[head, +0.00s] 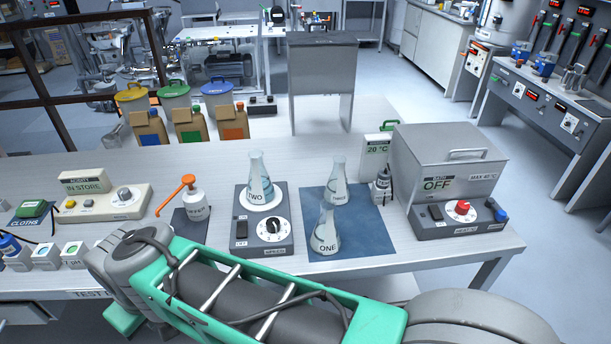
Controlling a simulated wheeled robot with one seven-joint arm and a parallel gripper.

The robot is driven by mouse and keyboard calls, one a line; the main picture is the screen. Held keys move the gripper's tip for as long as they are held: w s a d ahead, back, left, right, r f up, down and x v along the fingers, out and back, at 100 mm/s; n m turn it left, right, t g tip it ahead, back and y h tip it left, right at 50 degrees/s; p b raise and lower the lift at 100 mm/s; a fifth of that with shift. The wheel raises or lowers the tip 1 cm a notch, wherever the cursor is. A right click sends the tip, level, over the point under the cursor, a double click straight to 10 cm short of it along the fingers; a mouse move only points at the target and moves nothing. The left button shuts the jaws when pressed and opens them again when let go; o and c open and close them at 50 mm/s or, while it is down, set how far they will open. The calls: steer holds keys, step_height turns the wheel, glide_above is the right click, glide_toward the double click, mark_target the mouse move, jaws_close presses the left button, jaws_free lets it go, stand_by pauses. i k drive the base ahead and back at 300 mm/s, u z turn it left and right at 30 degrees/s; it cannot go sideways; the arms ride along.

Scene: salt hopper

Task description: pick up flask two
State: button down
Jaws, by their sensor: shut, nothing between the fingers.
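Flask two (260,180) is a conical glass flask marked TWO with some liquid inside. It stands upright on the round white plate of a grey stirrer (241,245), which has a dial in front. Flask one (325,234), marked ONE, stands on a blue mat (368,222) to the right. Another similar flask (338,182) stands just behind it on the mat; its label is hard to read. My arm crosses the front of the view, below the flasks. My gripper's fingers are not visible in the head view.
A grey bath marked OFF (452,160) stands right of the mat, with a small dark-capped bottle (381,188) nearby. An orange-topped pump bottle (196,207) stands left of the stirrer. Cardboard-coloured bottles (190,126) stand behind. Bench behind flask two is fairly clear.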

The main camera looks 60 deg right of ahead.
mark_target(261, 190)
steer(key=z, duration=0.25)
steer(key=k, duration=0.35)
steer(key=u, duration=1)
steer(key=k, duration=0.6)
steer(key=z, duration=0.35)
steer(key=i, duration=0.5)
